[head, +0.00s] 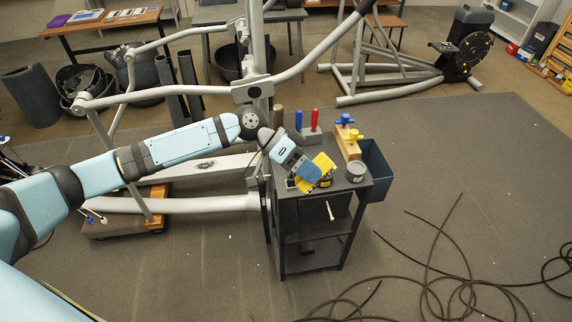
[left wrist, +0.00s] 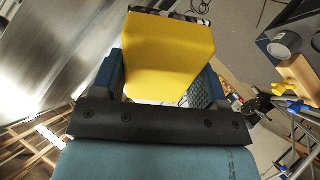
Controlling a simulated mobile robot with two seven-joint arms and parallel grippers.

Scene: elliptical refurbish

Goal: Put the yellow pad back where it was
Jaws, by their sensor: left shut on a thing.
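The yellow pad (head: 319,171) is held in my left gripper (head: 312,176), above the left front part of a small dark stand (head: 352,195). In the left wrist view the yellow pad (left wrist: 168,55) fills the space between the two blue-grey fingers, with a dark checked edge at its far end. My left gripper (left wrist: 162,88) is shut on it. The pad is tilted, and I cannot tell whether it touches the stand. My right gripper is not in view.
On the stand are a can (head: 355,172), a wooden block with blue and yellow clamps (head: 347,140), and a grey holder with red and blue handles (head: 309,133). A bin (head: 378,170) hangs at its right. The elliptical frame (head: 180,95) is behind my arm. Cables (head: 440,290) lie on the floor.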

